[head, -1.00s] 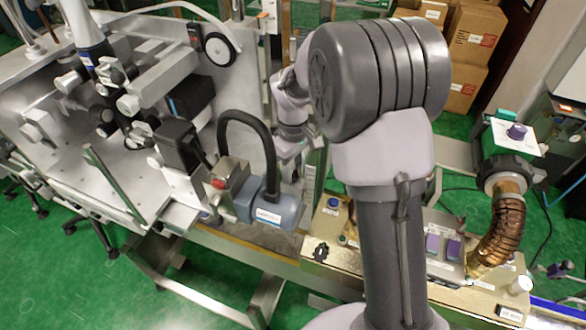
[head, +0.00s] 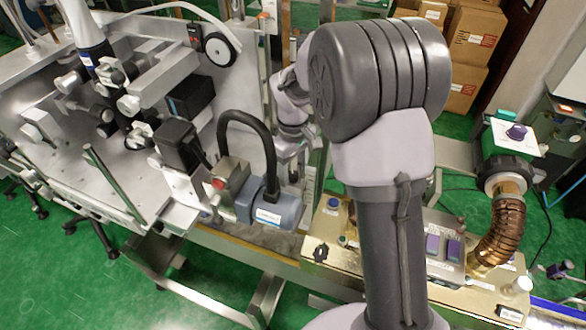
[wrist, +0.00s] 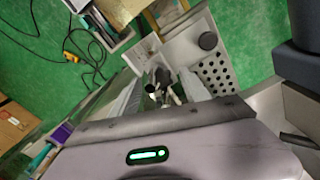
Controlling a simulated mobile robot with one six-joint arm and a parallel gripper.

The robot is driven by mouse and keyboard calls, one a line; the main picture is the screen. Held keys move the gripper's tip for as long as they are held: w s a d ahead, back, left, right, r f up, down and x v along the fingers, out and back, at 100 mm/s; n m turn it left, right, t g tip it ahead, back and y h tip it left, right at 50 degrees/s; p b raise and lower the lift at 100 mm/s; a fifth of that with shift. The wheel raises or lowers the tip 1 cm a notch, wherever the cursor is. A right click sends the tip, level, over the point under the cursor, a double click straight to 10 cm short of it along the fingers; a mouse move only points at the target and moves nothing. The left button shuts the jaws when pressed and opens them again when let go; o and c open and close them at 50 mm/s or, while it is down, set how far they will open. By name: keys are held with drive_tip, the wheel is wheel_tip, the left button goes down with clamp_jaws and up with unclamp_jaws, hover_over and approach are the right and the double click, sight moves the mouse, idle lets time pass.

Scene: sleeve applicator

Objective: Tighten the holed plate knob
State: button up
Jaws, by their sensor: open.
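In the wrist view a grey plate with rows of round holes (wrist: 214,74) lies to the right, just beyond my right finger. A dark round knob (wrist: 208,41) stands on the pale surface by the plate's upper edge. A smaller black and metal part (wrist: 161,83) shows between my fingers; I cannot tell which of these is the plate's knob. My gripper (wrist: 160,84) is open, with a finger on each side of that part and no clear contact. In the head view my gripper (head: 291,155) is small, beside the tall metal panel; the holed plate cannot be made out there.
A blue-grey motor (head: 277,211) with a black hose stands left of my arm. The large metal panel (head: 247,110) is close beside the gripper. A dark blue block (wrist: 298,68) fills the wrist view's right edge. Green floor shows beyond, with a cable (wrist: 75,47).

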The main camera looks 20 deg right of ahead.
sight(294, 174)
wheel_tip(294, 174, up, 18)
drive_tip(key=p, duration=0.4)
drive_tip(key=shift+f, duration=0.25)
drive_tip(key=shift+d, duration=0.1)
